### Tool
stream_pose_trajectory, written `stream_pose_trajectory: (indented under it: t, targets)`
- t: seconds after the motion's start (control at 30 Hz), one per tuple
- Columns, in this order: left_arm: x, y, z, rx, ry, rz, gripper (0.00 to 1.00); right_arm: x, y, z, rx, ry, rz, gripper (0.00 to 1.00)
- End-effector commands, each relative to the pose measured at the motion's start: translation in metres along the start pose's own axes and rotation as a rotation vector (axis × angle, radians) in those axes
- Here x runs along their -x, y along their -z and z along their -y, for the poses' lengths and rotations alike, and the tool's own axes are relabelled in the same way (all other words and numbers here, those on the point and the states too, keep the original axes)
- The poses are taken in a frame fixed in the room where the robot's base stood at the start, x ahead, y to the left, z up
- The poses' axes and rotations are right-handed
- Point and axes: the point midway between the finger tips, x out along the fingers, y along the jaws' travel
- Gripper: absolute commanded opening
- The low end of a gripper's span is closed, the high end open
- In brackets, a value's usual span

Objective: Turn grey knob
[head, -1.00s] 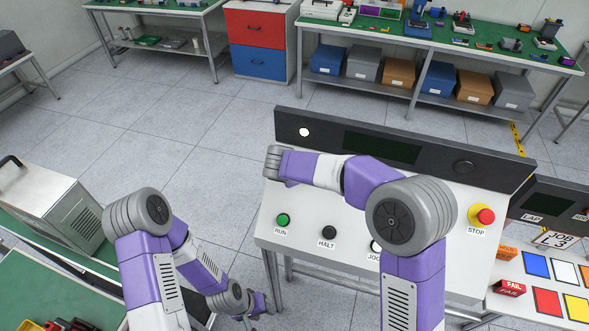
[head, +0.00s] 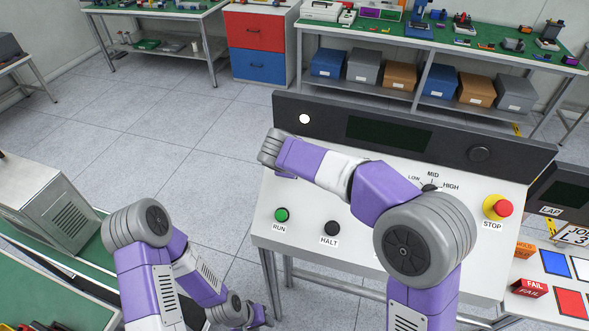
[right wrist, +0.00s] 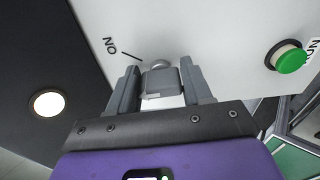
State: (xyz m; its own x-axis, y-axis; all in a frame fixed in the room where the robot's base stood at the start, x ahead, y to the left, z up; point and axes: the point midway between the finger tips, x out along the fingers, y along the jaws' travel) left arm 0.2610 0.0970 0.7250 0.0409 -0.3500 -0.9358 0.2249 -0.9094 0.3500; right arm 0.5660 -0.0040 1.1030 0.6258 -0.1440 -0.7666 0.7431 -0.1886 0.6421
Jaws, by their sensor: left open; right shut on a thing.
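The grey knob (right wrist: 161,78) is on the white sloping face of the control panel (right wrist: 200,25), with an ON mark beside it in the right wrist view. My right gripper (right wrist: 160,88) has one finger on each side of the knob and is shut on it. In the head view my right forearm and wrist cover the knob and that gripper. My left gripper (head: 260,315) is low in the head view, left of the panel's legs and away from the panel. It is open, small and partly hidden.
The panel also carries a green RUN button (head: 281,214), a black HALT button (head: 332,228), a LOW-MID-HIGH selector (head: 430,188) and a red STOP button (head: 502,208). A dark upright strip (head: 340,130) runs behind. A metal case (head: 45,215) stands at left.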

Motion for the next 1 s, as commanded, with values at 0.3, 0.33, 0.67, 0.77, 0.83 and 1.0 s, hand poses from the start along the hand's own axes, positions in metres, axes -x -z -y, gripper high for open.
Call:
stream_pose_trajectory:
  t: [0.3,0.33,0.67,0.77,0.83,1.0]
  targets:
    - [-0.038,0.002,0.014,0.000,0.000,0.000,0.43,-0.003,0.001,0.004,-0.296,-0.017,-0.002,0.19]
    - [-0.041,0.002,0.015,0.000,0.000,0.000,0.43,-0.003,0.001,0.005,-0.322,-0.018,-0.001,0.19]
    - [-0.061,0.003,0.023,0.000,0.000,0.000,0.43,-0.002,0.001,0.005,-0.555,-0.031,0.000,0.19]
    - [-0.065,0.003,0.024,0.000,0.000,0.000,0.43,-0.001,0.001,0.004,-0.600,-0.033,0.000,0.19]
    - [-0.066,0.003,0.025,0.000,0.000,0.000,0.43,-0.001,0.001,0.005,-0.626,-0.034,0.000,0.19]
    - [-0.069,0.003,0.026,0.000,0.000,0.000,0.43,0.000,0.001,0.004,-0.664,-0.036,0.001,0.19]
